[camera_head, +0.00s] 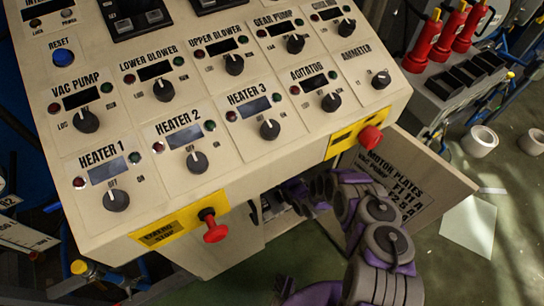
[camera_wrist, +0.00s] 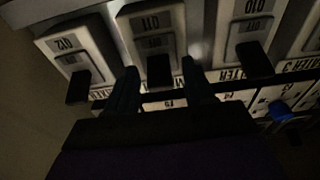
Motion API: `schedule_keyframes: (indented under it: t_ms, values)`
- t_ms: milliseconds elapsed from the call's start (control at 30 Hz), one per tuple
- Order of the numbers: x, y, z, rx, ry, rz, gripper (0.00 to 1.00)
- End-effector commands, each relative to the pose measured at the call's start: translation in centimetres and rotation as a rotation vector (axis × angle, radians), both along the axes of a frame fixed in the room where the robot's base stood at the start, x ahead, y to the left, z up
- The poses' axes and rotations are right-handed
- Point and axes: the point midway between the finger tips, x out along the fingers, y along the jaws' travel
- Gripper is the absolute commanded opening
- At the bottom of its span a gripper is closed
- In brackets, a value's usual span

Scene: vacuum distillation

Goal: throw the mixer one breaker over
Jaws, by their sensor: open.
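In the wrist view a row of pale breakers with black levers shows upside down in dim light. The middle breaker (camera_wrist: 151,22) has its black lever (camera_wrist: 159,70) between the two fingers of my gripper (camera_wrist: 161,84), which is open. I cannot tell whether the fingers touch the lever. Another breaker (camera_wrist: 70,45) with a lever (camera_wrist: 78,88) is to the left, and one (camera_wrist: 247,25) with a lever (camera_wrist: 254,60) is to the right. The name labels below are partly hidden, and I cannot read which is mixer one. In the head view my gripper is hidden inside the cabinet.
The control panel (camera_head: 233,150) with knobs overhangs the cabinet opening. Red emergency stop buttons (camera_head: 215,232) and (camera_head: 370,138) stick out from its front edge. The open cabinet door (camera_head: 410,170) stands right of my arm. A blue part (camera_wrist: 279,110) is at the wrist view's right.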

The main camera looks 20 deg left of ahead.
Motion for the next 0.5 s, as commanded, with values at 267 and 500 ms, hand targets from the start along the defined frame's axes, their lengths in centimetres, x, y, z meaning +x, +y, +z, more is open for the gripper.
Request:
schedule_keyframes:
  t_ms: [267,500]
  values:
    - [-1.9,-2.4,-0.3,-0.002,0.004,-0.003,0.53]
    - [-5.4,-6.5,-1.1,-0.002,0.007,-0.004,0.53]
